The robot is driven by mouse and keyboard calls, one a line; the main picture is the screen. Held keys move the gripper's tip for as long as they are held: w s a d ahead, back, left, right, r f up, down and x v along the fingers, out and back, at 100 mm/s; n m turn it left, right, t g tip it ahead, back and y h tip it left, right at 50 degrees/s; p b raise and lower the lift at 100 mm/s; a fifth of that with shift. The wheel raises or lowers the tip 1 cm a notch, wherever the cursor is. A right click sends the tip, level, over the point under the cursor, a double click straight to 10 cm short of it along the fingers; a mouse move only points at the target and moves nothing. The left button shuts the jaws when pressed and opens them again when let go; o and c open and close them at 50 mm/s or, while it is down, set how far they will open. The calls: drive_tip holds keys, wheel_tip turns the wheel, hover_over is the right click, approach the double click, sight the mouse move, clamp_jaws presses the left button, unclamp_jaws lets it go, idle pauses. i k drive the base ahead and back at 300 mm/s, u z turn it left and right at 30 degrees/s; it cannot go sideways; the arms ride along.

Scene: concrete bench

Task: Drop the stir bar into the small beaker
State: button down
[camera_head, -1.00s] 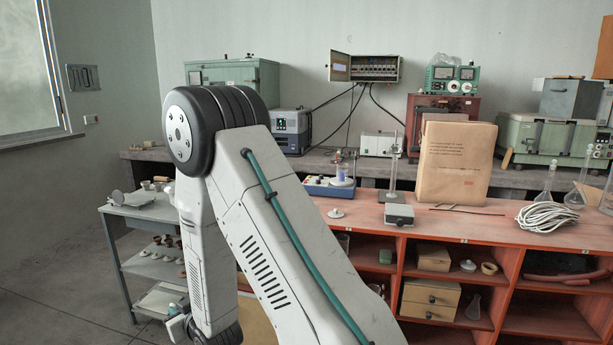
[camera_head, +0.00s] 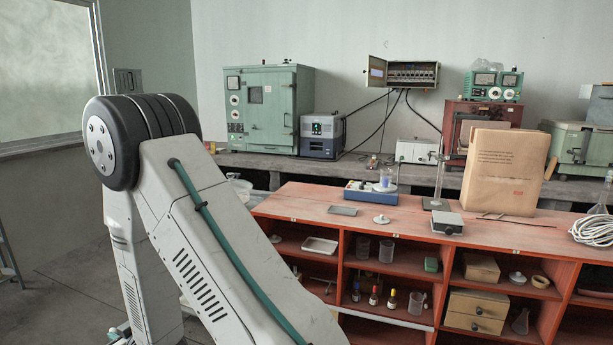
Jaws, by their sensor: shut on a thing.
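My arm fills the left and lower middle of the head view, and its links hide my gripper or leave it outside the frame. The stir bar is not visible. A glass beaker with blue in it (camera_head: 386,181) stands on a blue and white stirrer-like device (camera_head: 360,195) on the red bench top. Two clear beakers stand in an upper compartment of the bench, a left one (camera_head: 363,247) and a right one (camera_head: 386,251). Another clear beaker (camera_head: 417,303) stands in the compartment below. I cannot tell which is the task's small beaker.
The red bench top (camera_head: 325,200) holds a flat grey tray (camera_head: 343,211), a small white object (camera_head: 381,220), a stand with a plate (camera_head: 447,222), a brown paper parcel (camera_head: 507,172) and coiled cable (camera_head: 592,231). Small bottles (camera_head: 373,296) stand below. Floor shows at left.

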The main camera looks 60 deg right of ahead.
sight(384, 186)
drive_tip(key=i, duration=0.3)
drive_tip(key=z, duration=2.3)
